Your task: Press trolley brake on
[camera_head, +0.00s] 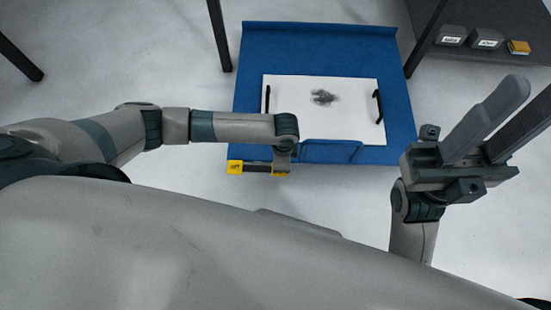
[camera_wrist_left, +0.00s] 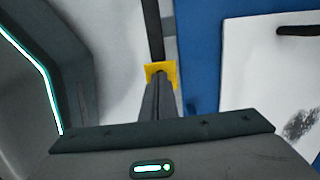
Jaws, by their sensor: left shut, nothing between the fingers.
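The trolley (camera_head: 250,60) is blue and stands in the middle of the head view. At its near left edge is a yellow pad (camera_head: 235,167) with a dark label, and a second yellow piece (camera_head: 281,172) sits to the right along a dark bar. My left gripper (camera_head: 281,163) is over that second piece. In the left wrist view my shut, empty fingers (camera_wrist_left: 160,88) point at a yellow pad (camera_wrist_left: 161,70) and partly cover it; contact cannot be told. My right gripper (camera_head: 487,118) is raised at the right, away from the trolley; its jaw opening is unclear.
A white panel (camera_head: 300,115) with black handles and a dark smudge lies on the trolley.

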